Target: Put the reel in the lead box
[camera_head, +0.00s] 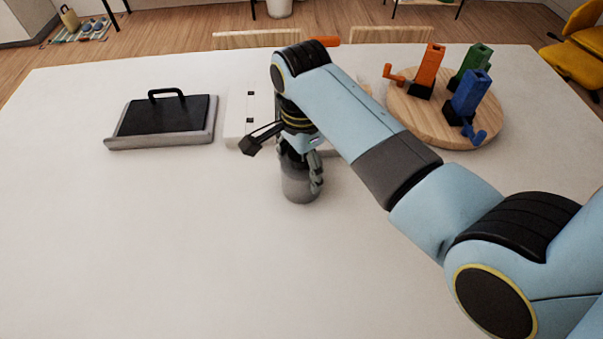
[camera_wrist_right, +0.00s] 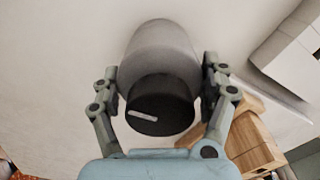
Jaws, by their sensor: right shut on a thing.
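My right gripper (camera_head: 301,165) is shut on a grey cylinder with a black top, which seems to be the reel (camera_head: 300,188). In the right wrist view the reel (camera_wrist_right: 160,60) stands between the two fingers (camera_wrist_right: 160,95), its black end towards the camera with a pale mark on it. I cannot tell if its base touches the table. Which thing is the lead box is not certain. A low grey box or tray (camera_head: 160,141) with a black handled slab (camera_head: 155,115) lies at the left. My left gripper is out of view.
A pale box (camera_head: 235,118) stands just behind my right gripper, partly hidden by my arm. A round wooden board (camera_head: 415,118) at the right bears orange (camera_head: 429,70), green (camera_head: 474,60) and blue (camera_head: 468,93) cranked pieces. The table's front and left are clear.

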